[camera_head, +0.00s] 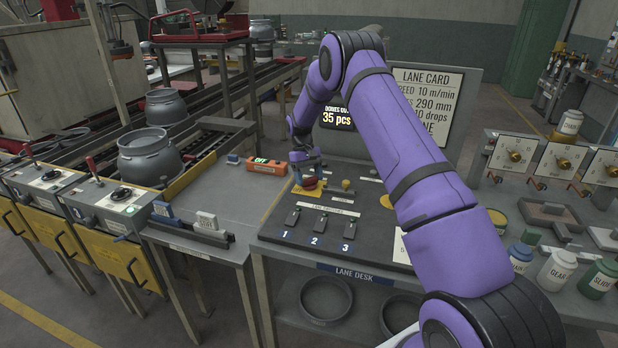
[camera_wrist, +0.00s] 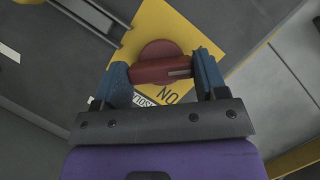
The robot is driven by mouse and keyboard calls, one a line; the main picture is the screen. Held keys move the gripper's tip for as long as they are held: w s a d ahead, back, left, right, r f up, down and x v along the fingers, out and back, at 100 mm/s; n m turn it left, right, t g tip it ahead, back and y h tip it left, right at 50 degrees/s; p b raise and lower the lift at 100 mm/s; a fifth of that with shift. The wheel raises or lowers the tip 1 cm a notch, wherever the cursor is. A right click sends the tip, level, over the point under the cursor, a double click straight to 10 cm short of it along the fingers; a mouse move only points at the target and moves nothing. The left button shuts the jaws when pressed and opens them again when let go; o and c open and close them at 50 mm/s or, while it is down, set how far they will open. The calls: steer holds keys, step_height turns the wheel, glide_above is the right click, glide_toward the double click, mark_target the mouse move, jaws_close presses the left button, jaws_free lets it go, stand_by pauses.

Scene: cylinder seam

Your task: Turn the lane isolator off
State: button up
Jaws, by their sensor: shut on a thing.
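The lane isolator is a red rotary handle (camera_wrist: 160,70) on a yellow plate (camera_wrist: 165,28) in the wrist view. Dark lettering on the plate reads "NO" as seen here, partly covered by my gripper. My gripper (camera_wrist: 162,66) is shut on the handle, with one blue finger at each end of the bar. In the head view my gripper (camera_head: 307,176) is over the red handle (camera_head: 309,184) at the back left of the lane desk (camera_head: 275,236); the fingers partly hide it.
An orange box (camera_head: 266,166) with a lit screen sits left.

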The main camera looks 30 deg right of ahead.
stand_by(0.3)
steer(key=o, duration=0.9)
steer(key=shift+o, duration=0.2)
steer(key=v, duration=1.1)
